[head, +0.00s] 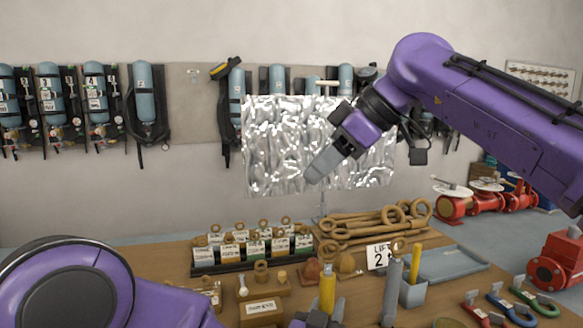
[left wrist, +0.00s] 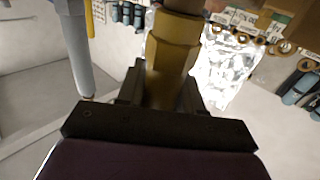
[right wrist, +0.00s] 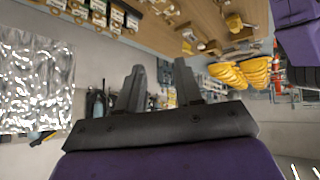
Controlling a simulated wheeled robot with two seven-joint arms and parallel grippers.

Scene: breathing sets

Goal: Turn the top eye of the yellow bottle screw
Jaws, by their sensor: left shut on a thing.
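The yellow bottle screw (head: 327,292) stands upright at the table's front middle. Its yellow hex body fills the upper middle of the left wrist view (left wrist: 170,55), with a brown shank above it, cut off by the frame's edge. Its top eye is hard to tell from the tan tools behind it in the head view. My left gripper (head: 318,319) is shut on the yellow body, low down. My right gripper (head: 314,176) is in the air above and behind the bottle screw, tilted down to the left. Its fingers stand apart and empty in the right wrist view (right wrist: 158,88).
A grey bottle screw (head: 391,292) stands just right of the yellow one, beside a grey cup (head: 413,293) with a yellow stick. Large tan spanners (head: 350,232) and a rack of labelled eyes (head: 230,266) lie behind. A crinkled silver sheet (head: 275,140) hangs behind my right gripper.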

